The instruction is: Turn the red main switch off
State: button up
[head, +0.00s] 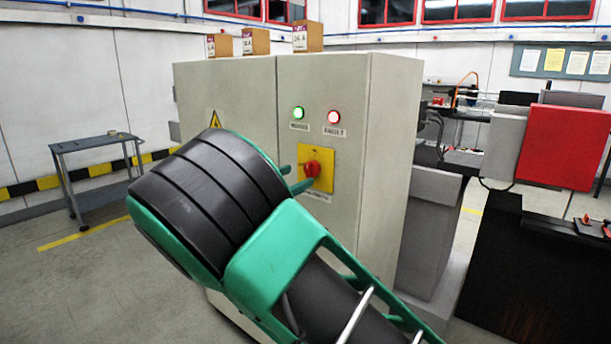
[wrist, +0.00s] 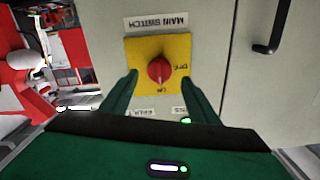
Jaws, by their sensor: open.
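The red main switch (head: 312,169) is a round rotary knob on a yellow plate (head: 327,157), on the front of a grey cabinet. In the wrist view, which is upside down, the knob (wrist: 159,70) sits between the two green fingers of my gripper (wrist: 160,77). The fingers are apart, one on each side of the knob, with visible space around it. The knob's ridge seems to point toward the ON mark; the OFF mark is to the right in that view. In the head view, my gripper (head: 296,178) reaches the plate's left side, mostly hidden by my arm.
A green lamp (head: 299,113) and a red lamp (head: 334,117) are lit above the switch. The cabinet (head: 235,98) carries several small boxes on top. A grey cart (head: 98,165) stands at the left. A black door handle (wrist: 272,30) shows in the wrist view.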

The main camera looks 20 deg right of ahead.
aim_at(307, 171)
jog(key=x, duration=0.6)
